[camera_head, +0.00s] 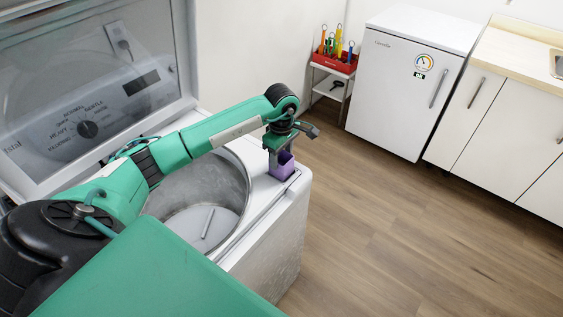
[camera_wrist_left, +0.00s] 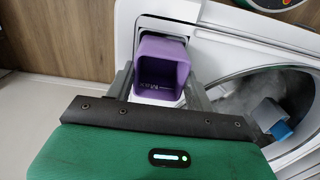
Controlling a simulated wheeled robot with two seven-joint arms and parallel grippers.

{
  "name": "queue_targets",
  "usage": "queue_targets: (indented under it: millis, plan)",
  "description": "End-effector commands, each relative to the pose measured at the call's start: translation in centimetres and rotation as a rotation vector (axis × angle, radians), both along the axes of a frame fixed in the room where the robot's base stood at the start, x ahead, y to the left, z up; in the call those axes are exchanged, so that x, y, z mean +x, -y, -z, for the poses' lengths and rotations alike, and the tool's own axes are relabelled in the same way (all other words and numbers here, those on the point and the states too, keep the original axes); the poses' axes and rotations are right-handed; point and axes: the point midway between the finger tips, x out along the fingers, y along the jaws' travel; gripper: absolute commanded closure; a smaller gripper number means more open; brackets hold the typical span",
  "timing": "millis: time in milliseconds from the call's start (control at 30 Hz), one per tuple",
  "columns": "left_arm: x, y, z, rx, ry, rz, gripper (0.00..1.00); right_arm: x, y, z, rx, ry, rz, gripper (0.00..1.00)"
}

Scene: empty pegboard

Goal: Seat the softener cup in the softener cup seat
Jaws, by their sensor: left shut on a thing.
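The softener cup is a purple square cup (camera_head: 282,166) at the right corner of the white washer's top. My left gripper (camera_head: 274,158) is above that corner and shut on the cup. In the left wrist view the purple cup (camera_wrist_left: 161,70) sits between the two fingers (camera_wrist_left: 160,88), its open mouth facing the camera. Just beyond it a pale recess (camera_wrist_left: 165,24) in the washer top shows, likely the softener cup seat, partly hidden by the cup. I cannot tell whether the cup touches the seat. My right gripper is not in view.
The washer's round drum opening (camera_head: 205,190) lies left of the cup, with its lid (camera_head: 85,85) raised behind. A white fridge (camera_head: 412,80) and a red tool caddy (camera_head: 335,62) stand at the back. The wood floor (camera_head: 400,220) to the right is clear.

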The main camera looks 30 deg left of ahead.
Motion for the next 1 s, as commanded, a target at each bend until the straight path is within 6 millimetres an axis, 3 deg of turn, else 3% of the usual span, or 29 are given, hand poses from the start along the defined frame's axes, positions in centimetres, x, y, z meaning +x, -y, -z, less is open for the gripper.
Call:
queue_targets:
  millis: [233,633,667,733,1000]
  plan:
    - [-0.1,0.0,3.4,-0.001,-0.004,-0.001,0.68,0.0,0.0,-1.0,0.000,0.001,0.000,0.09]
    - [0.0,0.0,4.3,0.001,0.000,0.000,0.68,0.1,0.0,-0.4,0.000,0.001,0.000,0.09]
    - [0.0,0.0,4.1,0.000,0.000,0.000,0.41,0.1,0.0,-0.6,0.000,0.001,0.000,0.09]
    - [0.0,0.0,4.1,0.000,0.000,0.000,0.27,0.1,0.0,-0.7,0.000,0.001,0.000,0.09]
    - [0.0,0.0,4.0,0.000,0.000,0.000,0.25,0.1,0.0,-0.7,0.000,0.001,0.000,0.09]
